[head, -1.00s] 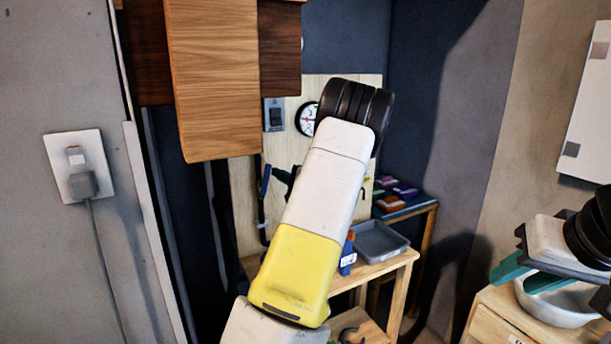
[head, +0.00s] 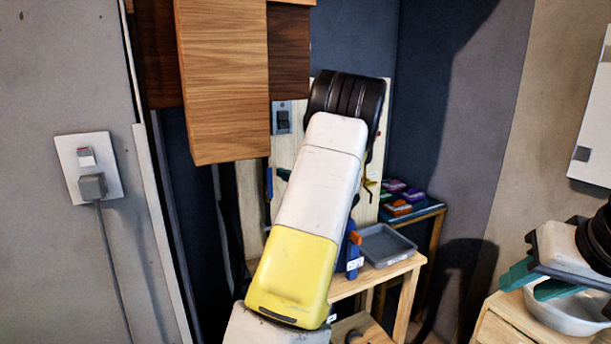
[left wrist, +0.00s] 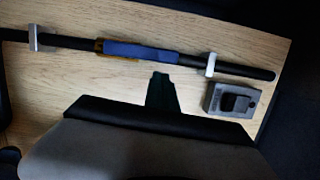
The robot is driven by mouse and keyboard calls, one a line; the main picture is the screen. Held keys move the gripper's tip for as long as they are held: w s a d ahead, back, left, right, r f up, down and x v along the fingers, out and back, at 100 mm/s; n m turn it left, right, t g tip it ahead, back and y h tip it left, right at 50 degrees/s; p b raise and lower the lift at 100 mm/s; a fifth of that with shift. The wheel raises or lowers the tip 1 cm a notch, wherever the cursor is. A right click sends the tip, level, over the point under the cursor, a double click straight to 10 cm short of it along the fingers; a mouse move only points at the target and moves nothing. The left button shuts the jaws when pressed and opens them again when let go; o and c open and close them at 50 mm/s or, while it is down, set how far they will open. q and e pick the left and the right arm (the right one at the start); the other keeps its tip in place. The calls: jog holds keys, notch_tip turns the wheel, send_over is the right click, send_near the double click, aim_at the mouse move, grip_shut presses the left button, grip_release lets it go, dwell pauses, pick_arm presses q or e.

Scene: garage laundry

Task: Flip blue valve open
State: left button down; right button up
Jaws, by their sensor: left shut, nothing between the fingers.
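The blue valve handle (left wrist: 140,51) lies along the dark pipe (left wrist: 60,41) in the left wrist view, roughly in line with it, with a brass-coloured part at its left end. In the head view the handle (head: 268,184) is a narrow blue strip left of my left arm. My left gripper (left wrist: 162,92) is shut and empty; its dark green fingertips point at the board just below the handle, with a small gap in the picture. In the head view the arm mostly hides it. My right gripper (head: 537,281) is open and empty at the far right.
A grey switch box (left wrist: 232,100) is on the board near the pipe's right end. A wooden cabinet (head: 222,80) hangs above left. A grey tray (head: 385,245) and blue tool (head: 352,248) are on the wooden bench. A white bowl (head: 567,312) is below my right gripper.

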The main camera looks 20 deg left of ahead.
pick_arm(q)
jog(key=w+d+v, duration=0.1)
jog(key=w+v, duration=0.1)
jog(key=v, duration=0.9)
jog(key=s+a+f+n+g+h, duration=0.15)
jog(key=s+n+g+h, duration=0.5)
jog(key=s, duration=1.15)
jog(key=s+d+r+t+h, duration=0.2)
jog(key=s+d+h, duration=0.4)
jog(key=d, duration=0.3)
jog(key=s+d+r+m+t+h, duration=0.1)
jog(key=s+d+r+t+h, duration=0.1)
jog(key=s+d+h, duration=0.4)
jog(key=s+d+r, duration=0.1)
jog(key=d, duration=0.2)
jog(key=shift+s+d+r+t, duration=0.3)
jog(key=shift+s+d+t, duration=0.05)
jog(key=shift+s, duration=0.05)
